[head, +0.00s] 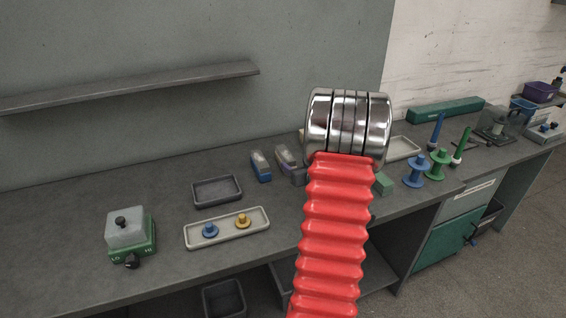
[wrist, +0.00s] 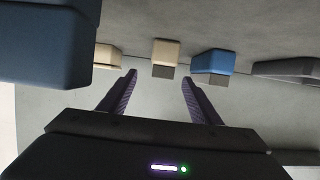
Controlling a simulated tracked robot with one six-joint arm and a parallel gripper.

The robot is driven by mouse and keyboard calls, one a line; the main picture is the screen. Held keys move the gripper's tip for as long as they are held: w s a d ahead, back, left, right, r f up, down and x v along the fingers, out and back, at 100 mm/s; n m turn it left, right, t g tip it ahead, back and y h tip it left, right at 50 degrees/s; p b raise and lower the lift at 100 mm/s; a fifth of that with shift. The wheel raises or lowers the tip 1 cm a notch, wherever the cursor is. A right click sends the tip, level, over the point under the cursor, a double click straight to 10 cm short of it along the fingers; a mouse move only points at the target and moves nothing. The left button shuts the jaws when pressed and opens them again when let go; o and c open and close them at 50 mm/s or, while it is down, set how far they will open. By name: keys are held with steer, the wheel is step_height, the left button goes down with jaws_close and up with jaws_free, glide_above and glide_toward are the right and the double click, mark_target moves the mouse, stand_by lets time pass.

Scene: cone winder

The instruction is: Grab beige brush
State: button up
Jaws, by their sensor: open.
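In the wrist view a beige block with a grey lower face (wrist: 166,52), apparently the beige brush, lies just beyond the fingertips, roughly between them. My gripper (wrist: 159,78) is open and empty, its two dark fingers apart and pointing towards it. A blue block with a grey face (wrist: 212,61) is close by on its right, and another beige piece (wrist: 108,56) is on its left. In the head view my arm hides my gripper. Only a sliver of a beige thing (head: 302,136) shows beside the arm; I cannot tell whether it is the brush.
In the wrist view a large blue shape (wrist: 45,45) fills the upper left and a dark grey piece (wrist: 288,69) is at right. In the head view a blue brush-like piece (head: 260,167), a dark tray (head: 218,202) and a pale tray (head: 200,242) lie left of my arm.

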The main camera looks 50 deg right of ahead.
mark_target(293, 162)
steer(key=shift+x, duration=2.6)
steer(key=x, duration=0.4)
steer(key=shift+w+a+f, duration=0.1)
steer(key=shift+a+f, duration=0.05)
steer(key=shift+a, duration=0.15)
steer(key=shift+w+d+f, duration=0.2)
steer(key=shift+w+d, duration=0.15)
steer(key=shift+w, duration=0.15)
steer(key=shift+c, duration=0.2)
steer(key=c, duration=1.2)
steer(key=shift+o, duration=0.2)
steer(key=shift+r, duration=0.1)
